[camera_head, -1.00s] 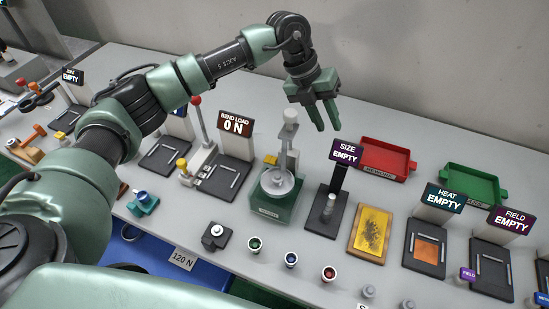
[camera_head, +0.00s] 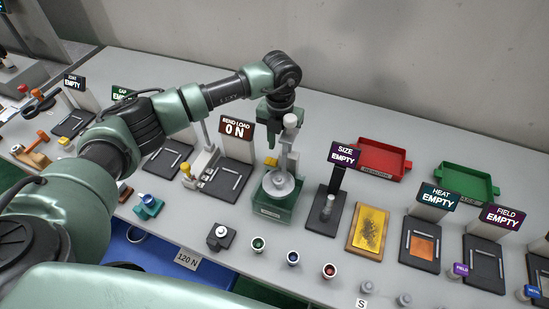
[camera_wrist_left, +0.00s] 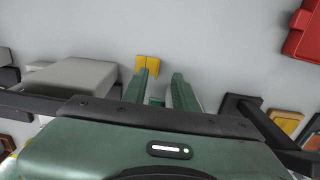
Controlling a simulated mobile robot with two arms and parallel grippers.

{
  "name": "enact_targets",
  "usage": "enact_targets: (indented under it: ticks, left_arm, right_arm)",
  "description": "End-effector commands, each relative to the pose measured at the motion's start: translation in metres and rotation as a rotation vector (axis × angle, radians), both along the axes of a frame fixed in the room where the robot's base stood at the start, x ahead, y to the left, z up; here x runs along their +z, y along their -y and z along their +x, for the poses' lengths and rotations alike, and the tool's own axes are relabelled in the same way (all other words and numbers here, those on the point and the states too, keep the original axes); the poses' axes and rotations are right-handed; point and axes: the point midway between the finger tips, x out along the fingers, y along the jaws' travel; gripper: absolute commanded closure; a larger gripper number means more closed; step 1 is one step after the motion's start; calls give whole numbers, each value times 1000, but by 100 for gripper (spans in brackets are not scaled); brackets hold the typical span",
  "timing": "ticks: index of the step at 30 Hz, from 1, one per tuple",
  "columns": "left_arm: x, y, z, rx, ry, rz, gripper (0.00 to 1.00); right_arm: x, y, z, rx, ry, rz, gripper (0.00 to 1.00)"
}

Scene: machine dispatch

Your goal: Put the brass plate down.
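A small yellow piece (camera_head: 271,161), which looks like the brass plate, lies on the grey table behind the green-based device (camera_head: 277,208). In the left wrist view the yellow piece (camera_wrist_left: 147,63) shows just beyond the fingertips, nearer the left-hand finger, with a thin line down its middle. My left gripper (camera_head: 272,136) points down above and near it, partly behind the device's post. In the wrist view its fingers (camera_wrist_left: 160,84) are apart with bare table seen between them, so it is open and empty. My right gripper is not in view.
The bend load stand (camera_head: 228,178) is close on the left, the size stand (camera_head: 322,217) on the right. A red tray (camera_head: 381,161) and a green tray (camera_head: 467,182) stand at the back. Table behind the yellow piece is clear.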

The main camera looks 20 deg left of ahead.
Motion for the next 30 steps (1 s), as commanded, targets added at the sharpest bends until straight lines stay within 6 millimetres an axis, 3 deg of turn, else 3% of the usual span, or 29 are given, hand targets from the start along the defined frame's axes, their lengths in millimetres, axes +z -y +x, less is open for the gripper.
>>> enact_targets:
  ticks: [7, 12, 20, 23, 24, 30]
  left_arm:
    - [-27, -1, -5, 1, -6, 2, 72]
    - [-49, -1, -4, 1, -2, 1, 72]
    - [-53, 0, -3, 0, 0, 0, 72]
    - [-53, -1, -3, 0, 0, 0, 97]
    - [-53, -1, -3, 0, 0, 0, 100]
    - [-53, -1, -3, 1, 0, 0, 100]
  right_arm:
    - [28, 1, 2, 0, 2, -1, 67]
    - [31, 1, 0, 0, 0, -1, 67]
    - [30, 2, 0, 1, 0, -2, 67]
    - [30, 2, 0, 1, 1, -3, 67]
    - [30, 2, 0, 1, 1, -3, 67]
    - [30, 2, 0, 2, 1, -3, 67]
